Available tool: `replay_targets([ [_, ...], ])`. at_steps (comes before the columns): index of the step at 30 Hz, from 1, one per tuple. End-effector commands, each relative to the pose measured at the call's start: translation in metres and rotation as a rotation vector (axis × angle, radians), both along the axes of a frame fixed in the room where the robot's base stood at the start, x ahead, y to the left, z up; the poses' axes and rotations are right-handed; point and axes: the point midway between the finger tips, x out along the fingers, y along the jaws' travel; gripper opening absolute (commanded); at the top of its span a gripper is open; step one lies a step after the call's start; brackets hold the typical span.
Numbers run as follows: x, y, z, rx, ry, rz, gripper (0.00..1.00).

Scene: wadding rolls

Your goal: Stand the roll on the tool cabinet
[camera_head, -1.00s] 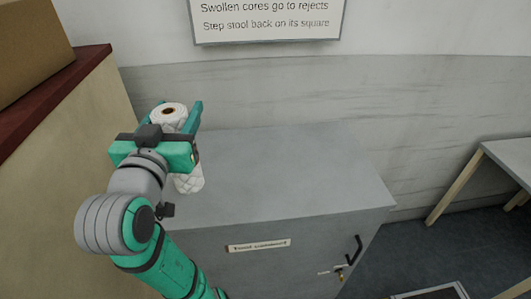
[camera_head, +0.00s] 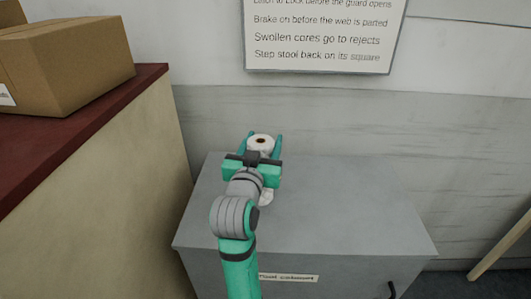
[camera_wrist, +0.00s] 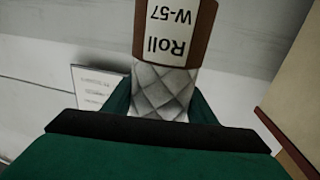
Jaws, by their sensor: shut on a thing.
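The roll (camera_head: 261,143) is white with a dark hole in its upper end. In the head view it is upright between the fingers of my gripper (camera_head: 263,148), which is shut on it. The roll's lower end shows below my gripper, over the grey top of the tool cabinet (camera_head: 340,215); I cannot tell whether it touches. In the wrist view the roll (camera_wrist: 163,88) shows quilted white wadding and a brown band with a label reading "Roll W-57". My arm hides part of the cabinet's front and label.
A tan block with a dark red top (camera_head: 120,110) stands left of the cabinet and bears a cardboard box (camera_head: 70,65). A wall sign (camera_head: 320,35) hangs behind. The cabinet top is clear to the right. A wooden leg (camera_head: 500,245) stands at far right.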

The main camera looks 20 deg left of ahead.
Motion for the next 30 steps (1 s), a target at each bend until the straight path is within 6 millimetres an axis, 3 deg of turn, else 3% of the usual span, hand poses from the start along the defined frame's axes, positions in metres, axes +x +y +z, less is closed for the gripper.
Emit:
replay_targets([
  [4,0.010,-0.004,-0.014,-0.001,0.003,-0.001,0.18],
  [9,0.008,-0.003,-0.036,-0.001,0.003,0.000,0.18],
  [23,0.008,-0.002,-0.043,0.000,0.000,0.001,0.18],
  [24,0.007,-0.002,-0.043,0.000,0.000,0.001,0.59],
  [26,0.007,-0.001,-0.043,0.000,0.000,0.002,0.70],
  [30,0.008,-0.004,-0.043,0.000,0.000,-0.002,0.70],
])
